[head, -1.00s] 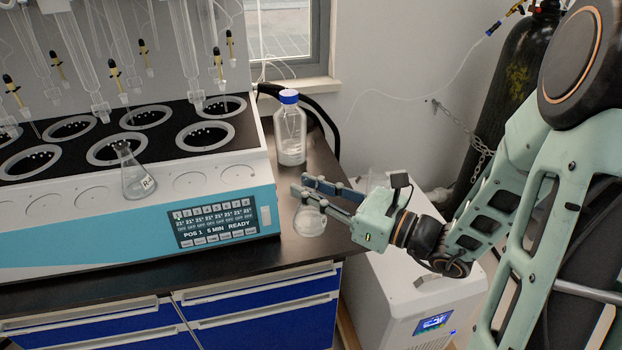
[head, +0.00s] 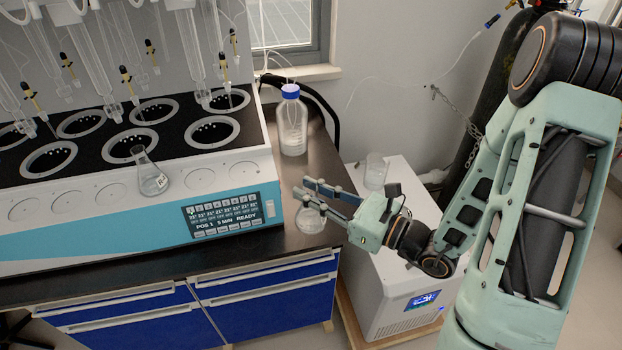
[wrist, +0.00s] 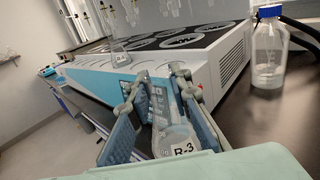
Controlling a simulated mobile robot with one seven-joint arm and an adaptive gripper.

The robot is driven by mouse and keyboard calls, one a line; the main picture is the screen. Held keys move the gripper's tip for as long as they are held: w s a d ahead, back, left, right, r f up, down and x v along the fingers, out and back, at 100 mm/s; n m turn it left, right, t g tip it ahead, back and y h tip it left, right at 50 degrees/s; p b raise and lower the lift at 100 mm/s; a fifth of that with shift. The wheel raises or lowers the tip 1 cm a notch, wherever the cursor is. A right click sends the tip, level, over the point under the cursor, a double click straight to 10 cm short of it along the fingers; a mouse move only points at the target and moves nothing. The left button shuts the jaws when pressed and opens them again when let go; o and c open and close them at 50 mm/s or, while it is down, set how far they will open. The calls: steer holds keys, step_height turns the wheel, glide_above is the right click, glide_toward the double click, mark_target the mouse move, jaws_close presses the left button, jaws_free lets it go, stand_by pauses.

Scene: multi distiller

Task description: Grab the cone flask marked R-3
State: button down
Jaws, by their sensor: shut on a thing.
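The cone flask marked R-3 (wrist: 172,138) is clear glass, with its white label readable in the wrist view. In the head view the flask (head: 310,221) shows over the bench's right end, just below the fingers. My gripper (head: 313,192) is shut on its upper part, with one blue-grey finger on each side of it in the wrist view (wrist: 160,112). The flask looks upright. I cannot tell whether its base touches the bench. A second labelled cone flask (head: 150,177) stands on the front ledge of the distiller; its label is too small to read surely.
The white and teal distiller (head: 120,222), with glass columns above, fills the left of the bench (head: 285,250). A blue-capped bottle (head: 291,122) stands behind my gripper. A white floor unit (head: 395,290) with a clear beaker (head: 375,170) on top is to the right.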

steer(key=shift+s+r+p, duration=0.25)
steer(key=shift+r+p, duration=0.1)
steer(key=shift+p, duration=0.45)
steer(key=s+p, duration=0.1)
steer(key=p, duration=0.1)
steer(key=s+r+p, duration=0.1)
steer(key=s+p, duration=0.2)
steer(key=p, duration=0.1)
steer(key=shift+s+a+r, duration=0.2)
steer(key=shift+s+r, duration=0.05)
steer(key=shift+r, duration=0.1)
steer(key=shift+s, duration=0.15)
steer(key=shift+p, duration=0.3)
